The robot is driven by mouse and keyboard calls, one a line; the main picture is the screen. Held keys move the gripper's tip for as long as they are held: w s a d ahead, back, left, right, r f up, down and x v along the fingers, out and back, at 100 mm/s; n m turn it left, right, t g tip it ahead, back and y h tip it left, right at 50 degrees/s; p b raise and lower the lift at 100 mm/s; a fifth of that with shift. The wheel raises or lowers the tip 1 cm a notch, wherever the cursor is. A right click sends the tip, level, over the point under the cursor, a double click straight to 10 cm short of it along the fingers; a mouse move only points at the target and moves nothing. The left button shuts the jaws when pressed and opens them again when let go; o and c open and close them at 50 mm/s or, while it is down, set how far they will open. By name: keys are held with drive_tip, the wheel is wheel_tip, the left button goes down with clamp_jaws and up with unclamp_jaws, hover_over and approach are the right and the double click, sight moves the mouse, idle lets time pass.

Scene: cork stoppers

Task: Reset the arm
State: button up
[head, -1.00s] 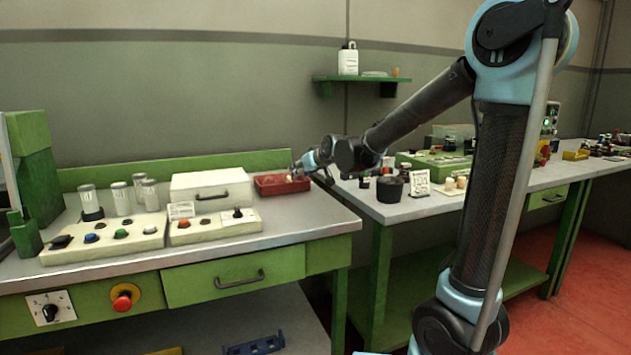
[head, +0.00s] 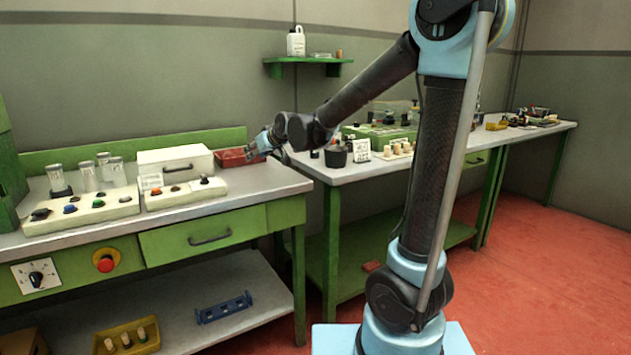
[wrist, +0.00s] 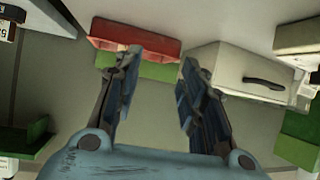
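My gripper (head: 258,147) is at the right end of the red tray (head: 230,157) on the left bench, with my arm stretched out to it. In the wrist view my gripper (wrist: 158,72) has its two fingers spread apart, with nothing held between them. The red tray (wrist: 140,36) lies beyond the fingertips there, and the white case (wrist: 245,70) with a dark handle is at the right. Whether anything lies in the tray is too small to tell.
The left bench also holds glass jars (head: 88,177) and a white button panel (head: 85,208). A black cup (head: 335,156) and several cork stoppers (head: 398,148) stand on the right bench. A yellow tray (head: 112,350) with stoppers is on the lower shelf. Red floor is open at the right.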

drive_tip(key=s+d+f, duration=0.1)
drive_tip(key=d, duration=0.3)
drive_tip(key=s+d+f+m+h, duration=0.1)
drive_tip(key=s+d, duration=0.1)
drive_tip(key=d, duration=0.2)
drive_tip(key=s+d+f+g+h, duration=0.1)
drive_tip(key=d, duration=0.3)
drive_tip(key=shift+s+d+f+m, duration=0.25)
drive_tip(key=shift+s+m, duration=0.05)
drive_tip(key=shift+s, duration=0.1)
drive_tip(key=s+d+f+m+g+h, duration=0.2)
drive_tip(key=s+d+f, duration=0.3)
drive_tip(key=s+d, duration=0.4)
drive_tip(key=s+d+f+m+g+h, duration=0.2)
drive_tip(key=s+d+f, duration=0.4)
drive_tip(key=s+d, duration=0.3)
drive_tip(key=s+d+f+m+g+h, duration=0.2)
drive_tip(key=s+d+f, duration=0.3)
drive_tip(key=s+d, duration=0.4)
drive_tip(key=s, duration=0.3)
drive_tip(key=shift+d+f, duration=0.15)
drive_tip(key=shift+f, duration=0.2)
drive_tip(key=shift+w, duration=0.1)
drive_tip(key=shift+c, duration=0.6)
